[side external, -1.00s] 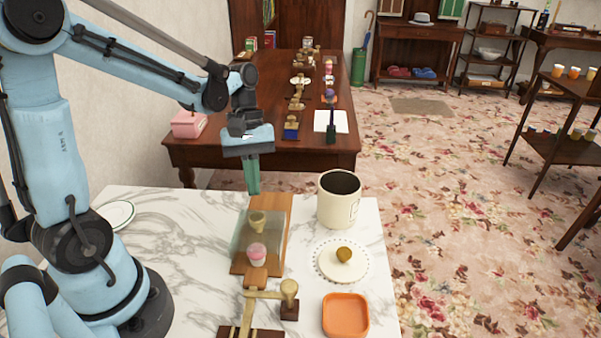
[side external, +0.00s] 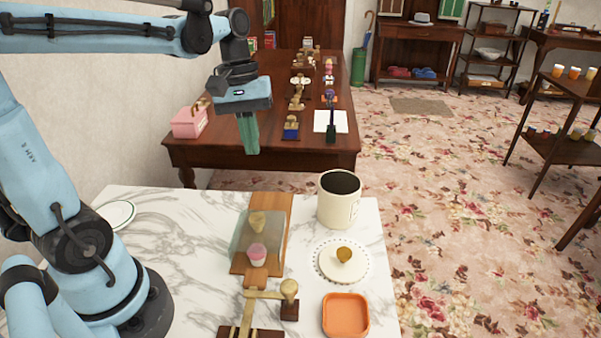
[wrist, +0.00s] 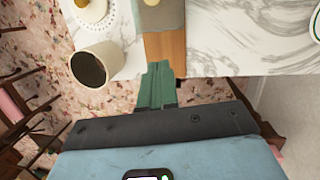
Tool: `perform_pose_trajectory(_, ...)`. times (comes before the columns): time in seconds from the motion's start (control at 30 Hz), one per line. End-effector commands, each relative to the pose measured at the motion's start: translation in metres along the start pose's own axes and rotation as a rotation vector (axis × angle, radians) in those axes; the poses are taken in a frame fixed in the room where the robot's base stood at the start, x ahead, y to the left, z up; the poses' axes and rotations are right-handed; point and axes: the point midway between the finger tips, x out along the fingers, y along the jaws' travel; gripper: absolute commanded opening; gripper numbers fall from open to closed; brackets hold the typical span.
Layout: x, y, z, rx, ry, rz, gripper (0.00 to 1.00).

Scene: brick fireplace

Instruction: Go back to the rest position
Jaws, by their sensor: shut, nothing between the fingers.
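My gripper (side external: 250,150) is shut and empty, with its green fingers pressed together and pointing down. In the side external view it hangs in the air, high above the back edge of the marble table, with the dark wooden table behind it. In the wrist view the green fingers (wrist: 155,85) are together, over the end of the wooden board (wrist: 165,50). Nothing is held between them.
The marble table (side external: 190,235) holds a wooden board (side external: 277,210) with small cups, a cream canister (side external: 338,212), a white doily plate (side external: 343,272), an orange tray (side external: 345,315) and a wooden stand (side external: 260,294). A crowded dark table (side external: 260,160) stands behind.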

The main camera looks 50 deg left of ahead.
Motion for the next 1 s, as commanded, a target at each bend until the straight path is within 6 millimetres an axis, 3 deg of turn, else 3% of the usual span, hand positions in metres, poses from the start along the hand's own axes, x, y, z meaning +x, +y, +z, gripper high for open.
perform_pose_trajectory(0.2,0.021,0.006,0.025,0.355,0.276,0.053,0.0)
perform_pose_trajectory(0.5,0.041,0.013,0.043,0.771,0.609,0.083,0.0)
perform_pose_trajectory(0.7,0.045,0.015,0.047,0.875,0.698,0.085,0.0)
perform_pose_trajectory(1.0,0.045,0.016,0.047,0.881,0.704,0.085,0.0)
